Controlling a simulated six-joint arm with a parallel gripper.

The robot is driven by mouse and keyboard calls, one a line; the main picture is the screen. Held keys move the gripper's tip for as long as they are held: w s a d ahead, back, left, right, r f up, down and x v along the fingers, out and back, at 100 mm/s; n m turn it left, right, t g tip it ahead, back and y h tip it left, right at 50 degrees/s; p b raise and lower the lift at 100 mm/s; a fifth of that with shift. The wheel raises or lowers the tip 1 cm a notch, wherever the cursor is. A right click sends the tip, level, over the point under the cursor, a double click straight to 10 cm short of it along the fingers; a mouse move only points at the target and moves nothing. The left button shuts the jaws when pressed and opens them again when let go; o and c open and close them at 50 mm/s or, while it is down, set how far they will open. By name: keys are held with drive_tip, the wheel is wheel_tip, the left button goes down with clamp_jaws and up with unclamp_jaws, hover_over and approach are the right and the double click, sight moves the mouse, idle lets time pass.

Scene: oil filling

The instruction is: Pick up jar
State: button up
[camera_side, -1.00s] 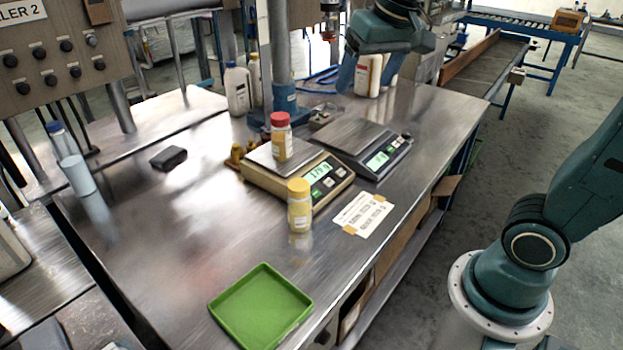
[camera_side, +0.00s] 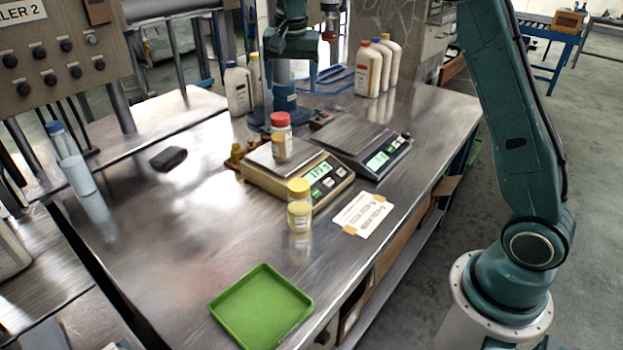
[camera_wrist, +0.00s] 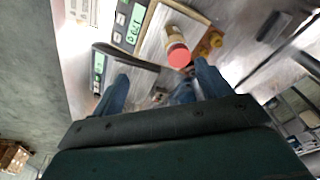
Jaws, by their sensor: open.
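A jar with a red lid (camera_side: 281,145) stands upright on the pan of the beige scale (camera_side: 335,190). It also shows in the wrist view (camera_wrist: 177,50), seen from above. A second jar, with a yellow lid (camera_side: 300,212), stands upright on the steel table in front of that scale. My gripper (camera_side: 291,82) is in the upper middle of the side view, behind and above the red-lidded jar. In the wrist view my gripper (camera_wrist: 160,80) has its fingers spread, with nothing between the tips. The red-lidded jar lies beyond the right finger, apart from it.
A dark scale (camera_side: 375,150) stands right of the beige one, and a filling-stand column rises behind. White bottles (camera_side: 369,70) stand at the back. A green tray (camera_side: 260,305) and a label card (camera_side: 362,214) lie in front.

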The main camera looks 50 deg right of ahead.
sight(280, 117)
drive_tip(key=w+f+m, duration=0.1)
drive_tip(key=w+f, duration=0.1)
drive_tip(key=w+d+f+m, duration=0.1)
drive_tip(key=w+f, duration=0.1)
drive_tip(key=f, duration=0.1)
drive_tip(key=w+d+f+m+g, duration=0.1)
drive_tip(key=w+f, duration=0.1)
drive_tip(key=f, duration=0.1)
drive_tip(key=shift+w+f, duration=0.2)
drive_tip(key=shift+w, duration=0.15)
drive_tip(key=shift+w+d+f, duration=0.1)
drive_tip(key=shift+d+f, duration=0.05)
drive_tip(key=shift+f, duration=1.1)
drive_tip(key=shift+d+f, duration=0.15)
drive_tip(key=shift+f, duration=1.05)
drive_tip(key=shift+w+d+f, duration=0.1)
drive_tip(key=shift+d+f, duration=0.05)
drive_tip(key=shift+f, duration=1.1)
drive_tip(key=c, duration=1.6)
drive_tip(key=shift+r, duration=5.05)
